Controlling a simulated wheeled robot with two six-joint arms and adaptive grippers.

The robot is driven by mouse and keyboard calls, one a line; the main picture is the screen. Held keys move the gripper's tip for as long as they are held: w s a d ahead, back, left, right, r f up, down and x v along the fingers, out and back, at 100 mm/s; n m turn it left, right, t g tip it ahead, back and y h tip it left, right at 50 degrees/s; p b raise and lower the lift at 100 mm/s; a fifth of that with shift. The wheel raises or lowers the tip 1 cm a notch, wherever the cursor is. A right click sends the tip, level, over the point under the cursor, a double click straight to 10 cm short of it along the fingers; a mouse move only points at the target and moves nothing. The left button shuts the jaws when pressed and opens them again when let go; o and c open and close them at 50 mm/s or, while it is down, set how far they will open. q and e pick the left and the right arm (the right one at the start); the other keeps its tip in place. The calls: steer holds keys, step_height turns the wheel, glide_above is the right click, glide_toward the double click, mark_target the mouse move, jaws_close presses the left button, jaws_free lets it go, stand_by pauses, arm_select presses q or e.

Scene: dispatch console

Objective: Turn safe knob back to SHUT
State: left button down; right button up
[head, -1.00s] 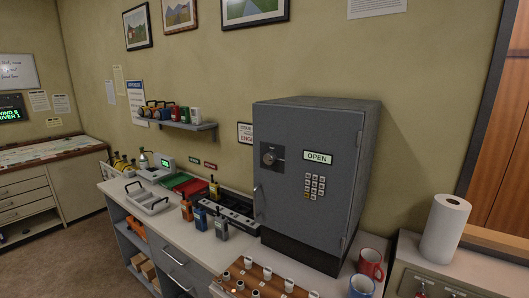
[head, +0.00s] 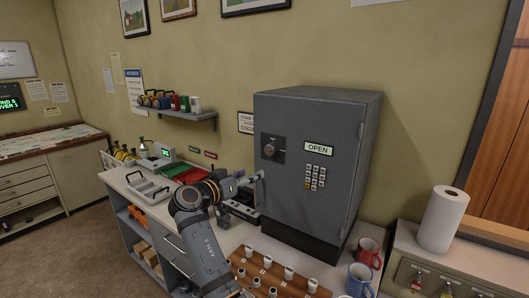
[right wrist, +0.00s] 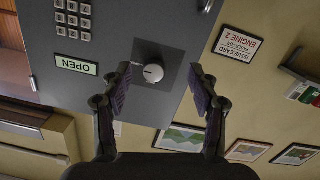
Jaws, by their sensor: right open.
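The grey safe (head: 325,215) stands on the counter with its door closed against the body. Its round knob (head: 269,150) sits on a dark plate at the upper left of the door, and the sign (head: 318,147) beside it reads OPEN. In the right wrist view, which is upside down, the knob (right wrist: 153,73) lies between my right gripper's (right wrist: 162,80) spread fingers, farther off and apart from them. In the head view my right gripper (head: 252,180) is left of the safe door, below the knob's height. My left gripper is not in view.
A keypad (head: 315,177) is on the safe door. A rack with several white-topped pieces (head: 268,272) lies in front of the safe. Red (head: 368,252) and blue (head: 359,280) mugs stand at right. A shelf (head: 190,114) hangs behind on the wall.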

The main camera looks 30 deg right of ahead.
steer(key=h, duration=0.1)
glide_toward(268, 150)
steer(key=a, duration=0.2)
steer(key=shift+m, duration=0.4)
steer(key=p+x, duration=0.2)
steer(key=x, duration=0.1)
steer(key=p+x, duration=0.2)
steer(key=x, duration=0.1)
steer(key=p+x, duration=0.2)
steer(key=x, duration=0.2)
steer(key=shift+s+d+r, duration=0.1)
steer(key=shift+s+r, duration=0.2)
steer(key=shift+s, duration=0.1)
steer(key=shift+w+d+f, duration=0.15)
steer(key=shift+d, duration=0.15)
steer(key=shift+a, duration=0.1)
steer(key=c, duration=1.2)
steer(key=shift+o, duration=0.2)
steer(key=shift+f, duration=0.1)
